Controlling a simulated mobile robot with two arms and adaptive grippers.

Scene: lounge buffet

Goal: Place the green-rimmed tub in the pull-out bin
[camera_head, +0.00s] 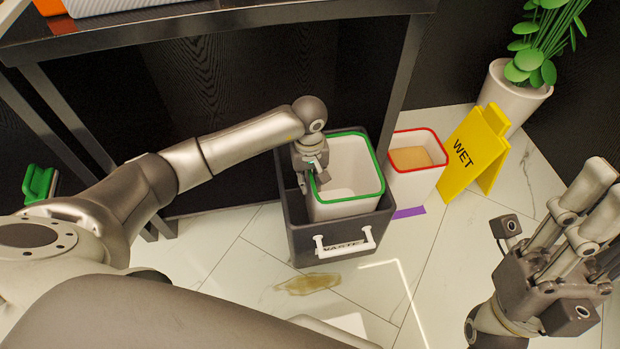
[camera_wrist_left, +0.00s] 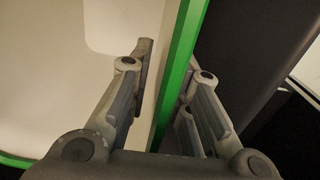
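The green-rimmed tub (camera_head: 347,175), white and seemingly empty, stands nearly upright inside the dark pull-out bin (camera_head: 338,243), with its rim above the bin's edge. My left gripper (camera_head: 314,182) is at the tub's left rim. The tub's base is hidden by the bin. My right gripper (camera_head: 560,255) is at the right edge, away from the tub; its fingers' opening is unclear.
A red-rimmed tub (camera_head: 414,160) with brownish contents stands right of the bin. A yellow wet-floor sign (camera_head: 472,155) and a potted plant (camera_head: 512,95) stand farther right. A brownish spill (camera_head: 307,284) lies before the bin. A dark table leg (camera_head: 404,75) rises behind.

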